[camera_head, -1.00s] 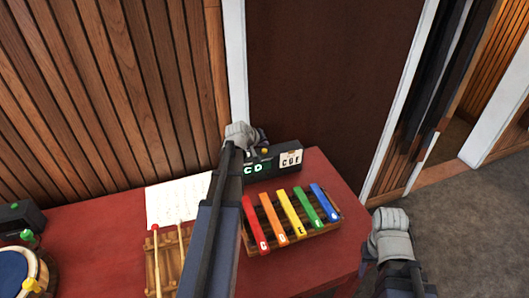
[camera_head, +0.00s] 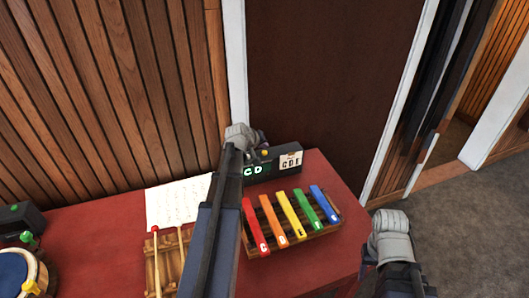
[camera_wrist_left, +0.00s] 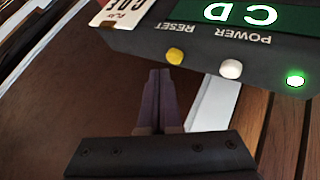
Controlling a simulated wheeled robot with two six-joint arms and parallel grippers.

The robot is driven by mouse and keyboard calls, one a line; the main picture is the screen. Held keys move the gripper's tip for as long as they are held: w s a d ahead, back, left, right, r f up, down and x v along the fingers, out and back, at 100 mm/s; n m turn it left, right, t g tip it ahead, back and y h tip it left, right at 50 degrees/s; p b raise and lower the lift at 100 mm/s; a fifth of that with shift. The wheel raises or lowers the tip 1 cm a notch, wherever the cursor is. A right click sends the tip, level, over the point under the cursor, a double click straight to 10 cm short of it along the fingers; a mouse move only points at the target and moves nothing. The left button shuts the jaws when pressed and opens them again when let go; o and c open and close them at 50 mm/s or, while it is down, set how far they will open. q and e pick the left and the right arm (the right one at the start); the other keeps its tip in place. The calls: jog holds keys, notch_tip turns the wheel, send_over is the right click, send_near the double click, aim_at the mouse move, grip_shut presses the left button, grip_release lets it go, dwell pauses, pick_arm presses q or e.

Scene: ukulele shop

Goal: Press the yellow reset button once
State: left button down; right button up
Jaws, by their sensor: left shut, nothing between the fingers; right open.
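The yellow reset button (camera_wrist_left: 175,56) is on the dark box (camera_wrist_left: 200,45), beside the printed word RESET. It also shows small in the head view (camera_head: 264,153). The white power button (camera_wrist_left: 231,69) is beside it, with a lit green light (camera_wrist_left: 296,79) farther right. My left gripper (camera_wrist_left: 160,72) is shut and empty. Its tips are just beside the yellow button in the wrist view and look apart from it; the exact gap is unclear. In the head view my left arm hides part of the box. My right gripper (camera_head: 390,220) is right of the table; its fingers are hidden.
The box's display (camera_head: 256,170) reads C D, and a white card (camera_head: 290,161) stands beside it. A colored xylophone (camera_head: 290,222), a paper sheet (camera_head: 178,203) and a drum (camera_head: 18,275) are on the red table (camera_head: 100,218). A wood wall stands behind.

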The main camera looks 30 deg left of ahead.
pick_arm(q)
jog(key=shift+f, duration=0.15)
dwell(0.7)
jog(key=shift+f+b, duration=0.25)
jog(key=shift+b, duration=0.15)
jog(key=shift+f+b, duration=0.55)
dwell(0.5)
jog(key=shift+r, duration=0.1)
jog(key=shift+r+p, duration=0.85)
jog(key=shift+p, duration=0.1)
notch_tip(320, 180, up, 5)
jog(key=p, duration=0.5)
dwell(0.3)
